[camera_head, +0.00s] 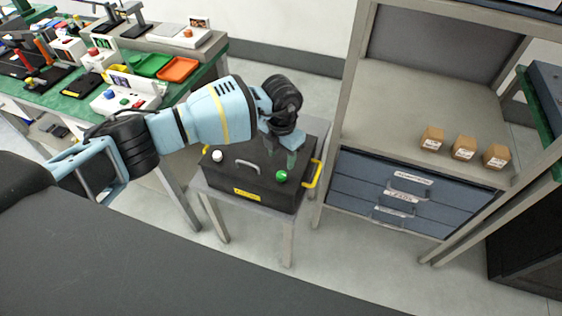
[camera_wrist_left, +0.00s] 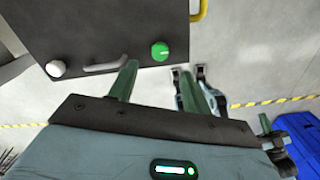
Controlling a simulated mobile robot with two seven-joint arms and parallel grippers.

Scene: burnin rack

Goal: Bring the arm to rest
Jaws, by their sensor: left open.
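My left arm reaches in from the left in the head view. My left gripper (camera_head: 288,152) is above the black box with the green knob, fingers pointing down, open and empty. In the left wrist view its two fingers (camera_wrist_left: 160,88) are spread apart. The black box (camera_head: 240,182) stands on a small grey table (camera_head: 288,228). It has a green knob (camera_head: 281,175), a white knob (camera_head: 217,156), a grey handle and yellow side handles. The green knob also shows in the left wrist view (camera_wrist_left: 160,51), beyond the fingers.
A shelf unit (camera_head: 410,92) with several small brown boxes and blue drawers (camera_head: 385,190) stands to the right. A green-topped workbench (camera_head: 210,62) with trays and devices is at the upper left. A blue object (camera_wrist_left: 300,140) lies at the right in the left wrist view.

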